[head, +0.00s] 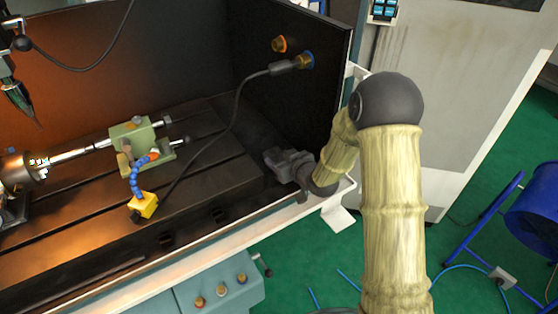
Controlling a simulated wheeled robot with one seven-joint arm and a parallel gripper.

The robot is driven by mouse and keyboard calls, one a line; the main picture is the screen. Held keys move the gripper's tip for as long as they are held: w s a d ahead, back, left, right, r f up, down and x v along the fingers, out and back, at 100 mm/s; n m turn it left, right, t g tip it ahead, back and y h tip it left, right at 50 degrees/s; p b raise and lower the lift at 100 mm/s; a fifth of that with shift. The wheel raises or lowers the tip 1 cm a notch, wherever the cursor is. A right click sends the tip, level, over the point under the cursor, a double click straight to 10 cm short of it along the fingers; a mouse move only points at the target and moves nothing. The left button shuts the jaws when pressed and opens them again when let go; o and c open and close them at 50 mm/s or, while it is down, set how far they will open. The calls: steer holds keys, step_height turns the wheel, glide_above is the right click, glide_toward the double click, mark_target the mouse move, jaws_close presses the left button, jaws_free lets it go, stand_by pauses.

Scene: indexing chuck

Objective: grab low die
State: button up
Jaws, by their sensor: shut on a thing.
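My gripper (274,157) is at the right end of the dark slotted machine bed (216,182), low over its surface near the front right corner. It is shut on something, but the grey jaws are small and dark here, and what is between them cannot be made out. I cannot pick out a die anywhere in the head view. My forearm comes in from the lower right and hides part of the tray's right corner.
A green tailstock (131,136) stands on the bed, with the chuck (16,172) at far left. A yellow block (144,205) carries a blue hose. A black cable (233,112) runs from near it to a wall socket. Dark panels enclose the back and right.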

mark_target(280, 159)
step_height(280, 159, up, 10)
steer(key=shift+f+p, duration=0.15)
steer(key=shift+p, duration=0.45)
